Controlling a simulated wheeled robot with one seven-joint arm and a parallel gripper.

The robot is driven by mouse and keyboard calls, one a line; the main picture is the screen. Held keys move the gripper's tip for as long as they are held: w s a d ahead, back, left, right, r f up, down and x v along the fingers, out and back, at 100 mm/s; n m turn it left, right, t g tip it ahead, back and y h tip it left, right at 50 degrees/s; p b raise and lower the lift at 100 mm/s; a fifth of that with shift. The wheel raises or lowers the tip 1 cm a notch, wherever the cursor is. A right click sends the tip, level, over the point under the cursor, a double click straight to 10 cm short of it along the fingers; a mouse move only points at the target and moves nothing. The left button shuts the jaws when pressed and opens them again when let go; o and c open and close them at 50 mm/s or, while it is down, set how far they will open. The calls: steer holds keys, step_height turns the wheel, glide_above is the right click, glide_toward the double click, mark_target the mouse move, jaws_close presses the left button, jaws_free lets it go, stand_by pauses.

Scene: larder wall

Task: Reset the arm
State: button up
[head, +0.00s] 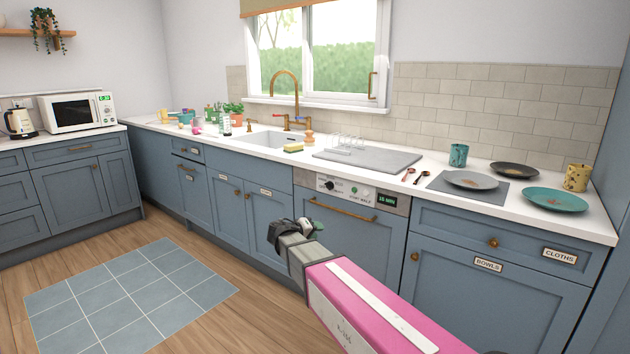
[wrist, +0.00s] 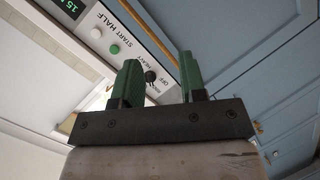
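My pink arm reaches from the lower right of the head view, and my gripper (head: 296,229) is in front of the blue cabinets near the dishwasher (head: 345,205). In the wrist view, the two green fingers of my gripper (wrist: 163,85) stand apart with nothing between them. Behind the fingers, the dishwasher's control panel (wrist: 118,30) shows a dial, buttons and a green display. The gripper looks clear of the dishwasher front, though the exact distance cannot be told.
The white counter (head: 425,163) holds plates, cups and a grey draining board (head: 367,158) beside the sink (head: 266,140). Blue drawers and doors with knobs run below it. The wooden floor (head: 215,260) with a blue tiled mat (head: 130,295) is free at left.

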steer(key=s+d+f+m+g+y, duration=0.1)
steer(key=s+d+f+g+y, duration=0.15)
steer(key=s+d+f, duration=0.35)
steer(key=s+d+f+m+g+y, duration=0.1)
steer(key=s+d+f+g, duration=0.25)
steer(key=d, duration=0.35)
steer(key=s+d+f+g+y, duration=0.1)
steer(key=s+d+f+y, duration=0.2)
steer(key=s, duration=0.3)
steer(key=s+d+f+m+g+y, duration=0.1)
steer(key=s+d+f+g+y, duration=0.1)
steer(key=s, duration=0.5)
steer(key=shift+d+f+g+y, duration=0.3)
steer(key=shift+d+f+y, duration=0.2)
steer(key=shift+f+y, duration=0.45)
